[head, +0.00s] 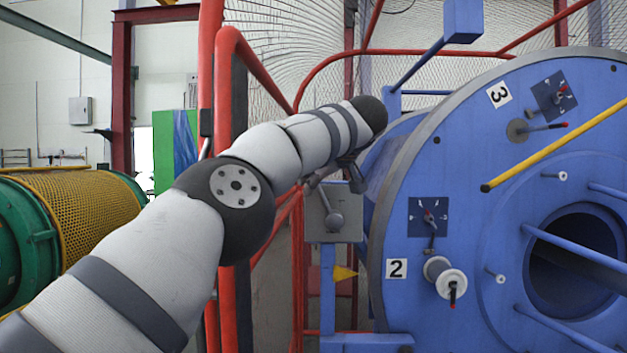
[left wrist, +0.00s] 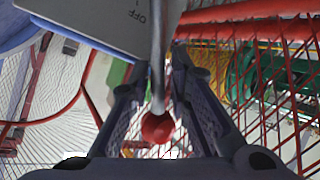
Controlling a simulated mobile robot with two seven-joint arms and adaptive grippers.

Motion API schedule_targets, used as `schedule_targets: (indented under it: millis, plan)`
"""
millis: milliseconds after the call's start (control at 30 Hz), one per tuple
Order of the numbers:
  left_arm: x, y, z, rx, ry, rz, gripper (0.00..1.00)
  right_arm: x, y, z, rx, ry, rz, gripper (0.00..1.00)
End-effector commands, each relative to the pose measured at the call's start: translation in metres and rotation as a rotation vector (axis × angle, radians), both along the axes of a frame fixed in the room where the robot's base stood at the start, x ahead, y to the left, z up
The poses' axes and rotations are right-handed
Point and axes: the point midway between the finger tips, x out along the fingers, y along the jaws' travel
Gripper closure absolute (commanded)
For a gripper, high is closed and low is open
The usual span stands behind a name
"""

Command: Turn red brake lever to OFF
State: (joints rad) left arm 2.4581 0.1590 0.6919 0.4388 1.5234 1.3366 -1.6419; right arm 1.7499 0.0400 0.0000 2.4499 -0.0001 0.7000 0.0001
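The brake lever shows in the left wrist view as a grey rod with a red ball knob (left wrist: 158,127). It is mounted by a grey box (left wrist: 110,18) whose face carries the word OFF, seen upside down. My left gripper (left wrist: 158,75) is open, with one dark finger on each side of the rod and visible gaps beside it. In the head view the grey box (head: 318,232) stands left of the blue disc, and my left gripper (head: 335,182) is at its upper part. The red knob cannot be made out there. My right gripper is not in view.
A large blue disc (head: 410,270) with small dials and rods stands close on the right. Red tubular rails (head: 228,100) and wire mesh run behind and beside my left arm. A green drum with yellow mesh (head: 85,215) is at the left.

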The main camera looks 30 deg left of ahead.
Motion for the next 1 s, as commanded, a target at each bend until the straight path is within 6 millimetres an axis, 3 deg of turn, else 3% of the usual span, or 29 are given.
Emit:
schedule_targets:
  millis: [133, 400, 533, 1000]
  plan:
    - [-0.008, -0.012, 0.009, 0.001, -0.001, -0.004, 0.82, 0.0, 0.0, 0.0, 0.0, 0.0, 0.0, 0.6]
    - [-0.043, -0.066, 0.042, 0.002, -0.002, -0.002, 0.82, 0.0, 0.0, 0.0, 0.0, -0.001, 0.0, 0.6]
    - [-0.054, -0.082, 0.052, 0.0, -0.002, -0.001, 0.82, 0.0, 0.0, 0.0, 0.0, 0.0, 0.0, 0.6]
    - [-0.059, -0.089, 0.055, -0.001, 0.001, 0.0, 0.82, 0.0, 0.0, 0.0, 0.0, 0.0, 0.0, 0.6]
